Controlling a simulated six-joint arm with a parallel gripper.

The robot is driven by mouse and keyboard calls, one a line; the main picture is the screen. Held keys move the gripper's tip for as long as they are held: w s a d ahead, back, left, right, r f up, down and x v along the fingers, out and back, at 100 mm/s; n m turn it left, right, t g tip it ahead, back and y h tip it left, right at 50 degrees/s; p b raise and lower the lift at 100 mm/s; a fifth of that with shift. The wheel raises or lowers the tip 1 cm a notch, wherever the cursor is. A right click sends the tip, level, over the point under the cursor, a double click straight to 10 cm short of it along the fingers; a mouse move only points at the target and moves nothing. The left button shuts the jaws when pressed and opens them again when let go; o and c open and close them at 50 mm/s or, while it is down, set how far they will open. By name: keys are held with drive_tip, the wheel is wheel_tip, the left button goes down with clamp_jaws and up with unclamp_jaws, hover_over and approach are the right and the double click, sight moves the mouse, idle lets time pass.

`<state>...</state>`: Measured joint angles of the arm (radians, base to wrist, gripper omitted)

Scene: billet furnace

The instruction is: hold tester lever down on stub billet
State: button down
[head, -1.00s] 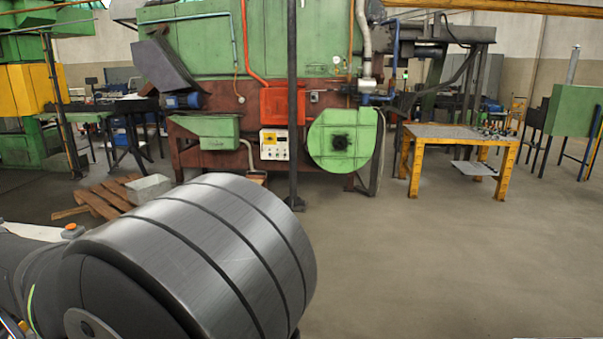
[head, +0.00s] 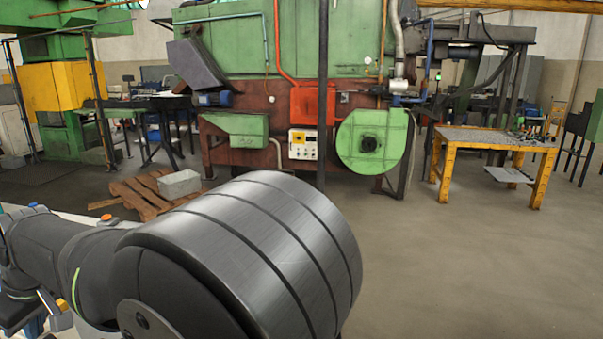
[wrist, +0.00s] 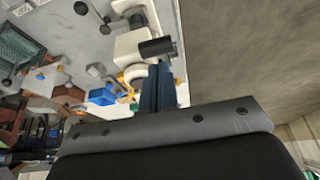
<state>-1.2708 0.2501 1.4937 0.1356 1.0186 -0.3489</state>
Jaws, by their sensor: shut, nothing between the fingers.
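In the wrist view my gripper (wrist: 158,70) reaches up from the dark grey wrist body as narrow dark blue fingers, closed together and empty. A white machine (wrist: 130,45), seemingly the tester, stands on a pale tabletop just beyond and left of the fingertips. A short dark cylinder (wrist: 158,47) sticks out from its side, right ahead of the tips. I cannot tell whether this is the lever grip or the stub billet, nor whether the tips touch it. In the head view my large arm joint fills the lower middle; the tester and fingertips cannot be made out there.
In the wrist view the pale tabletop (wrist: 70,35) holds a green crate (wrist: 20,50), a blue block (wrist: 102,97) and small dark knobs. Bare floor (wrist: 240,45) lies right of it. The head view shows the green furnace (head: 285,40), a yellow table (head: 480,135) and a wooden pallet (head: 140,190).

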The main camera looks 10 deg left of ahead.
drive_tip(key=shift+r, duration=2.55)
drive_tip(key=shift+f, duration=0.1)
wheel_tip(320, 180, down, 6)
drive_tip(key=shift+r, duration=0.3)
